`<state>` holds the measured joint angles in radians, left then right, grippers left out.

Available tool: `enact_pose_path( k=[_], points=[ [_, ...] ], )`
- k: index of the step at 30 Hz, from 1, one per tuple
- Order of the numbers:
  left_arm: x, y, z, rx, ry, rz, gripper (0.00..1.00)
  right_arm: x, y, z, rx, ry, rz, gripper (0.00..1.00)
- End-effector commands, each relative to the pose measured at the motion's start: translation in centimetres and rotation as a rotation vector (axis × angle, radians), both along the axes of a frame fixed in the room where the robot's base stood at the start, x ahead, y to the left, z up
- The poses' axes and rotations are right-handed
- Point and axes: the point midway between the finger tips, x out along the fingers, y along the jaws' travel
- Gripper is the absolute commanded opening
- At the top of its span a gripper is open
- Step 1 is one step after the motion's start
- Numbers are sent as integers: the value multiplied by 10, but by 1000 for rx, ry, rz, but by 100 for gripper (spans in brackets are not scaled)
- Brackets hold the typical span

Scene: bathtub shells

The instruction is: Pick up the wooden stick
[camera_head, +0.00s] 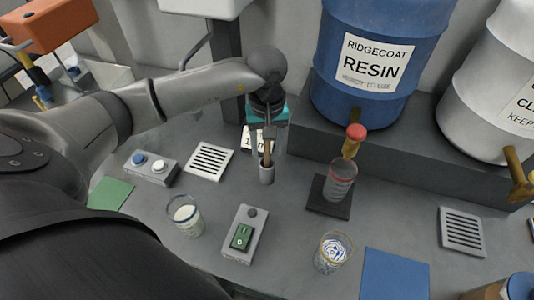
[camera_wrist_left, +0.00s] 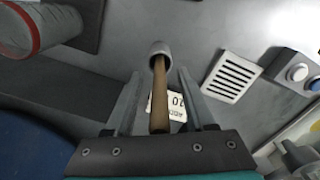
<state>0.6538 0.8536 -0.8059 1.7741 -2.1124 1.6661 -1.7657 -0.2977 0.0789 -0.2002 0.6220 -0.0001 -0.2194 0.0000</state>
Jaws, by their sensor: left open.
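The wooden stick (camera_head: 267,155) stands upright in a small grey holder (camera_head: 267,176) on the counter, its lower end hidden inside. My left gripper (camera_head: 266,148) is above the holder with its fingers pointing down around the stick. In the left wrist view the stick (camera_wrist_left: 159,100) lies between the two open fingers (camera_wrist_left: 160,76), with a gap showing on each side. The round mouth of the holder (camera_wrist_left: 159,47) is just beyond the fingertips. My right gripper is not in view.
A clear red-topped vessel (camera_head: 341,180) on a dark pad stands right of the holder, under the blue resin drum (camera_head: 370,60). A switch box (camera_head: 243,237), a glass of white contents (camera_head: 185,215) and another glass (camera_head: 333,251) stand nearer. A vent grille (camera_head: 209,160) lies left.

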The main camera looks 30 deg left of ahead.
Motion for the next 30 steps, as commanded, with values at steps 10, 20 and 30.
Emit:
enact_pose_path(
  k=[10, 20, 30],
  points=[
    [0, 0, 1, 0, 0, 0, 27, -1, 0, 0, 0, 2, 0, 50],
    [0, 0, 1, 0, 0, 0, 0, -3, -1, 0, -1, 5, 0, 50],
    [0, 0, 1, 1, -1, 0, 0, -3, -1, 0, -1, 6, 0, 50]
  ],
)
